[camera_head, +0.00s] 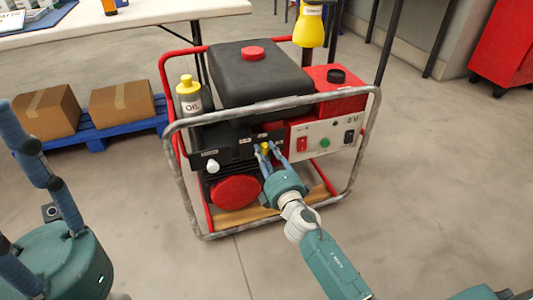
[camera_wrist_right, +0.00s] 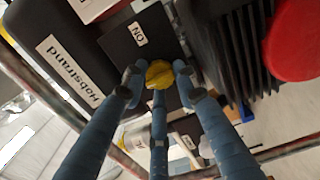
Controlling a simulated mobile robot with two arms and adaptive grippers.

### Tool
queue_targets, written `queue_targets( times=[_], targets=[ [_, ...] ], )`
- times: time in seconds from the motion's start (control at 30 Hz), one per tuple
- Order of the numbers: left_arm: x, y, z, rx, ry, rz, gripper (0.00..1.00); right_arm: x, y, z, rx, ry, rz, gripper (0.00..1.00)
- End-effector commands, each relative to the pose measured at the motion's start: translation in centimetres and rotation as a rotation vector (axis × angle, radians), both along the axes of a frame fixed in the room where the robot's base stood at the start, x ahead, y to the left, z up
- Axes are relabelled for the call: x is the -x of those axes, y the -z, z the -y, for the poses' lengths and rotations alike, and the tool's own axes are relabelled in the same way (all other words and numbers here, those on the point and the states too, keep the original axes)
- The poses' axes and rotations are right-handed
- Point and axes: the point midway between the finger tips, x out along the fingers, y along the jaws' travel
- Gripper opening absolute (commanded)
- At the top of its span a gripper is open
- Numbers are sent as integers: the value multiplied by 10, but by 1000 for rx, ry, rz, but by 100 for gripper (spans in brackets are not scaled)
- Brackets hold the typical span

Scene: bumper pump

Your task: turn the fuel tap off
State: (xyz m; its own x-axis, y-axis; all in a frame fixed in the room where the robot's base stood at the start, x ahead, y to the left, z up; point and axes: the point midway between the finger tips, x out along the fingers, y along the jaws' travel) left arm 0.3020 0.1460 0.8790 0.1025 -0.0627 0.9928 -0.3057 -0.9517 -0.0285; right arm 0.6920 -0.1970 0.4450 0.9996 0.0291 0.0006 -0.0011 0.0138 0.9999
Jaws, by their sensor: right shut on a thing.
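The fuel tap (camera_head: 265,147) is a small yellow knob on the dark front panel of the generator (camera_head: 260,85). My right gripper (camera_head: 269,153) reaches it from the front, fingers around the knob. In the right wrist view, the yellow tap (camera_wrist_right: 160,74) sits between the fingertips of my right gripper (camera_wrist_right: 158,82), which is shut on it. A white "ON" label (camera_wrist_right: 138,34) is beside the tap. The fingers partly cover the knob in the head view. My left gripper (camera_head: 16,190) is at the left edge, fingers spread and empty, away from the generator.
Cardboard boxes (camera_head: 48,111) sit on a blue pallet (camera_head: 96,137) under a white table (camera_head: 150,12).

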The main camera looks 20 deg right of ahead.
Motion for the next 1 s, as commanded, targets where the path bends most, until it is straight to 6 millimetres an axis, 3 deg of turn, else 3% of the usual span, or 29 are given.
queue_targets(
  times=[0.03,0.33,0.37,0.47,0.77,1.0],
  targets=[
    [0,0,0,0,0,0,40,0,-2,-8,-1,-17,5,3],
    [0,0,0,0,0,-2,40,0,-1,-8,-2,-17,4,3],
    [0,1,0,0,0,-2,40,0,-1,-8,-2,-17,4,31],
    [-1,1,0,1,-1,-7,40,0,-1,-8,-3,-15,3,48],
    [-2,3,-1,2,-2,-11,40,2,1,-4,-1,-8,0,48],
    [-1,2,0,1,-1,-9,40,35,2,-3,-2,-10,-2,48]
  ],
)
